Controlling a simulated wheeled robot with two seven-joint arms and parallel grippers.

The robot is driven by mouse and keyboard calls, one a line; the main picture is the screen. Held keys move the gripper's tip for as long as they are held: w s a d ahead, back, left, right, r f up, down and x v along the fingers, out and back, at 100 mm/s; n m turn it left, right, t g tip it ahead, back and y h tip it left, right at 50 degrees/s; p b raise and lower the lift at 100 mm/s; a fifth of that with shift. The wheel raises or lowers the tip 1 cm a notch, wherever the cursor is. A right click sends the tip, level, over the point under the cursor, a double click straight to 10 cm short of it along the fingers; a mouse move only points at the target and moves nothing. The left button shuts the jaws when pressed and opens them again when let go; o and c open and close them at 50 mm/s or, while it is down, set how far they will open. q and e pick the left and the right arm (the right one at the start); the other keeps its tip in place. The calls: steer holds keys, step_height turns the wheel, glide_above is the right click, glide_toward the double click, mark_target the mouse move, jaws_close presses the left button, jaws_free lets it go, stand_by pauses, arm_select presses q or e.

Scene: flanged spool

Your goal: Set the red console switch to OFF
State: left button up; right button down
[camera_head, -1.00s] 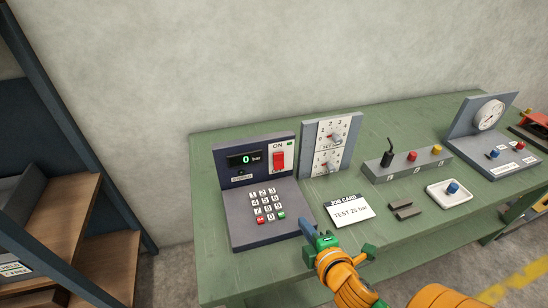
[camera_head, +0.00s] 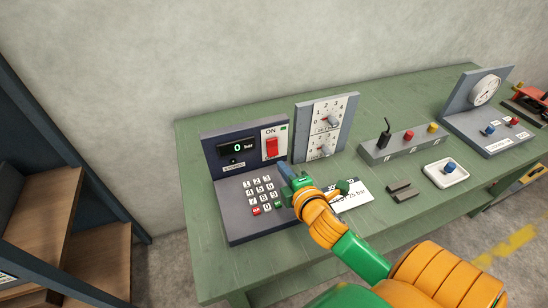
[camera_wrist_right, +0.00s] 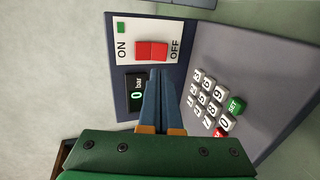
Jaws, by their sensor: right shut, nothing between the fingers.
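The red console switch (camera_head: 271,147) is a rocker on a white plate on the console's upright panel. In the right wrist view the switch (camera_wrist_right: 152,51) lies between the words ON and OFF, and a green lamp (camera_wrist_right: 121,27) shows beside ON. Which half is pressed in, I cannot tell. My right gripper (camera_head: 283,168) is shut and empty in front of the panel, above the keypad's right side. In the right wrist view its fingertips (camera_wrist_right: 160,72) point at the switch's lower edge; whether they touch it is unclear. My left gripper is out of view.
The keypad (camera_head: 263,193) is just below my gripper, and a display (camera_head: 237,148) reads 0 bar. A dial panel (camera_head: 325,127) stands to the right. My arm partly covers the job card (camera_head: 352,194). A lever box (camera_head: 405,143) and gauge panel (camera_head: 487,120) stand further right.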

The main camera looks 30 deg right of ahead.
mark_target(271, 153)
steer(key=x, duration=0.7)
steer(key=shift+s+r, duration=0.1)
